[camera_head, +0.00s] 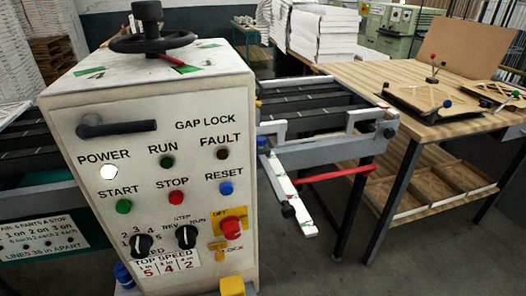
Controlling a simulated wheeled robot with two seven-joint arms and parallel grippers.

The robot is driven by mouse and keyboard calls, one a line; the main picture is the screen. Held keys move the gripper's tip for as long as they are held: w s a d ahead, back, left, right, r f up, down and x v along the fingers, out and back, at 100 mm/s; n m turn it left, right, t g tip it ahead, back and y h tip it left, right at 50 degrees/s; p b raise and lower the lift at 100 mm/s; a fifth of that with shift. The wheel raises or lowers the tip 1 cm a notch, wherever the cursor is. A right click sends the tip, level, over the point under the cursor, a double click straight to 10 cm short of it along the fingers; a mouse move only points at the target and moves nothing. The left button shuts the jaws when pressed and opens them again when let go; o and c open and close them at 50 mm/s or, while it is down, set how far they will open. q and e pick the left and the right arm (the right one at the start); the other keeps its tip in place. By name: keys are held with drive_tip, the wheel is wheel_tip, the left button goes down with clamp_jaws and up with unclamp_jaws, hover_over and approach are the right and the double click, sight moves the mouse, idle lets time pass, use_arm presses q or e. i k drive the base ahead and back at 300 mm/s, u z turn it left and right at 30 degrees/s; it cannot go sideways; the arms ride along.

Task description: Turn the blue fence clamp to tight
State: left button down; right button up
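No part is clearly recognisable as the blue fence clamp. A small blue part (262,142) sits at the machine's right edge, beside the near end of the conveyor; it is too small to tell its position. Another blue part (123,273) shows low at the cabinet's left front corner, partly cut off from view. Neither of my grippers is in view.
The control cabinet (205,103) stands close in front, with a black handwheel (148,42) on top and a gap lock handle (116,128). The conveyor (315,105) runs off its right side. A wooden workbench (345,75) stands right. Open floor (310,265) lies between.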

sight(261, 140)
drive_tip(key=k, duration=0.35)
drive_tip(key=z, duration=1.3)
drive_tip(key=i, duration=1.05)
drive_tip(key=u, duration=1.3)
